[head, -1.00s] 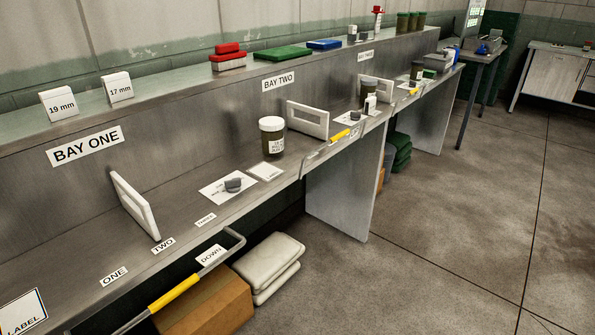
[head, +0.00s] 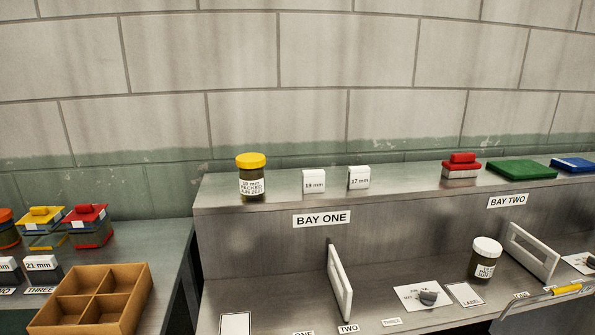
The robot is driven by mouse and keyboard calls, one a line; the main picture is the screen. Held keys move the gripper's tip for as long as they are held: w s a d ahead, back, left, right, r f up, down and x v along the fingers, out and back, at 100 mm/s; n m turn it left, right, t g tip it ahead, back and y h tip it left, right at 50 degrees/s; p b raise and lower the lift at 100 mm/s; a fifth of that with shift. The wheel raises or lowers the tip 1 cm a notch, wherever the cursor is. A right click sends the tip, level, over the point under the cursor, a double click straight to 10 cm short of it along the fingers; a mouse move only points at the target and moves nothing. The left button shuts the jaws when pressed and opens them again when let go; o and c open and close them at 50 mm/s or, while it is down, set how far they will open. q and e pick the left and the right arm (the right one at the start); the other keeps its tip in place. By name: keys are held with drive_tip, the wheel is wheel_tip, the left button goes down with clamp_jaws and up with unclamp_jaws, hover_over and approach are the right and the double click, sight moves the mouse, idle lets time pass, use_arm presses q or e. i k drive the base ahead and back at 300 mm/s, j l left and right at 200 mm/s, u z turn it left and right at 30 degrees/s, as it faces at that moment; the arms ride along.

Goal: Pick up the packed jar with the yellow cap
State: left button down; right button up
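The jar with the yellow cap (head: 251,176) stands upright on the upper shelf above the BAY ONE sign, near the shelf's left end. Its body is dark and its white label reads 19 mm, packed, with a smaller line below. Nothing touches it. Neither of my grippers shows in the head view.
White 19 mm (head: 314,181) and 17 mm (head: 358,177) blocks stand right of the jar on the shelf (head: 405,183). A white-capped jar (head: 485,258) and upright white frames (head: 339,282) stand on the lower bench. A divided wooden tray (head: 92,300) lies on the left table.

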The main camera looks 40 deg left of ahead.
sight(251, 169)
drive_tip(key=u, duration=1.6)
